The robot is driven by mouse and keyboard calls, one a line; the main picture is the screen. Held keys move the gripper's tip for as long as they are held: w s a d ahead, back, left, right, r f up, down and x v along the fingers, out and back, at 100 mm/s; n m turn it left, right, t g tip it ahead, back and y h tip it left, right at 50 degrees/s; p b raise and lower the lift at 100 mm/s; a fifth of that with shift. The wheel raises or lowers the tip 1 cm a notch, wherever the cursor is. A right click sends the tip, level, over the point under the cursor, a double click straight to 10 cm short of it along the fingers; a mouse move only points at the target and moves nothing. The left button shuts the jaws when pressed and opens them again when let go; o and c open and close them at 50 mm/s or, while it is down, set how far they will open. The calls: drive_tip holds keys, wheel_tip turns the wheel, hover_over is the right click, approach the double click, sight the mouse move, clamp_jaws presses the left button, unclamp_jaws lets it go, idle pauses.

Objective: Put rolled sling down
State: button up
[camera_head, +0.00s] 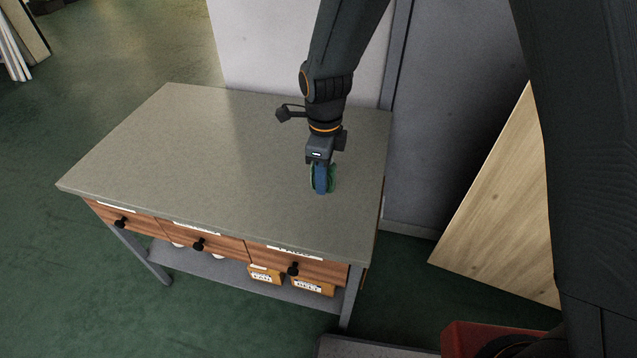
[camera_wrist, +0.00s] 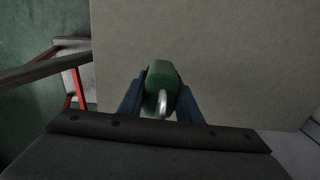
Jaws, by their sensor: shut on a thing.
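My gripper (camera_head: 322,188) points down over the right part of the grey table top (camera_head: 180,150). It is shut on the rolled sling (camera_head: 332,177), a green bundle that shows only in part around the fingers. In the wrist view the green sling (camera_wrist: 160,80) sits between the two dark blue fingers (camera_wrist: 160,104), with a pale metal piece on its near side. The sling is at or just above the table top; I cannot tell whether it touches.
The table top is otherwise bare. Under it are wooden drawers (camera_head: 222,246) with black knobs and a shelf with small orange boxes (camera_head: 312,287). A wooden board (camera_head: 500,200) leans at the right. A grey cabinet (camera_head: 445,110) stands behind, and a red object (camera_head: 480,335) is at bottom right.

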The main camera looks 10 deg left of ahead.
drive_tip(key=shift+f+p, duration=0.6)
drive_tip(key=shift+f, duration=2)
drive_tip(key=shift+f, duration=0.15)
drive_tip(key=o, duration=1.2)
wheel_tip(320, 180, up, 12)
drive_tip(key=b, duration=0.3)
drive_tip(key=s+d+r+n, duration=0.1)
drive_tip(key=s+d+n, duration=0.2)
drive_tip(key=d+n, duration=0.3)
drive_tip(key=s+d+r+n+t, duration=0.1)
drive_tip(key=s+d+n, duration=0.2)
drive_tip(key=d, duration=0.9)
drive_tip(key=s+d+r+n, duration=0.1)
drive_tip(key=s+d+n, duration=0.2)
drive_tip(key=d+n, duration=0.6)
drive_tip(key=shift+s+d+n, duration=0.1)
drive_tip(key=shift+d+n, duration=0.3)
